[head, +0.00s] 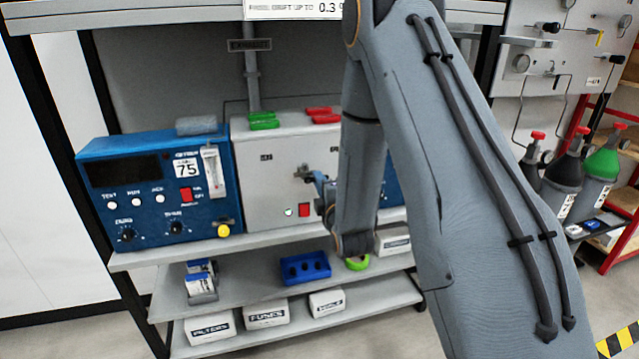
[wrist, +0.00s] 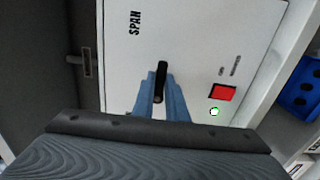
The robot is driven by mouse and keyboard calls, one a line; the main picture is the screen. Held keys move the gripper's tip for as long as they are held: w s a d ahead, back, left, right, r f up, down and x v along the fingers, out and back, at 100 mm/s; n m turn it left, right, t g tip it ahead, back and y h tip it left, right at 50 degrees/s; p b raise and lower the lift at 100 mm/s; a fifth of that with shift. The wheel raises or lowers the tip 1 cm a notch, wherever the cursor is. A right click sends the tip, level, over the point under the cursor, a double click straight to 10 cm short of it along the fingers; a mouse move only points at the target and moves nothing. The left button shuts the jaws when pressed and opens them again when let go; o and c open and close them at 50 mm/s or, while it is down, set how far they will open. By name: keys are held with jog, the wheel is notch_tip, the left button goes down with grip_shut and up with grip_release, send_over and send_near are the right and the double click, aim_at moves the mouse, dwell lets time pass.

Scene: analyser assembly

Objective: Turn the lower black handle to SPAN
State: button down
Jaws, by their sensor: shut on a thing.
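The black handle (wrist: 160,78) is on the pale front panel (wrist: 205,50) of the analyser, in the middle of the wrist view. It stands lengthwise, nearly upright in that picture. My gripper (wrist: 160,90) has its two blue fingers closed on either side of the handle. The SPAN label (wrist: 135,22) is printed on the panel, up and left of the handle in the wrist view, with its letters turned sideways. In the head view my gripper (head: 320,188) is at the right part of the pale panel (head: 262,185), and my arm hides much of that area.
A red switch (wrist: 222,92) and a lit lamp (wrist: 214,111) are close to my fingers. A blue instrument (head: 150,190) stands left of the pale panel. The shelf below holds a blue tray (head: 305,268) and a green ring (head: 357,263). Gas cylinders (head: 598,165) stand at the right.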

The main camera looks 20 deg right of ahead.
jog(key=c, duration=1.8)
grip_release()
jog(key=shift+o, duration=0.2)
jog(key=s+b, duration=0.2)
jog(key=s, duration=0.5)
jog(key=shift+s, duration=0.4)
jog(key=shift+a, duration=0.1)
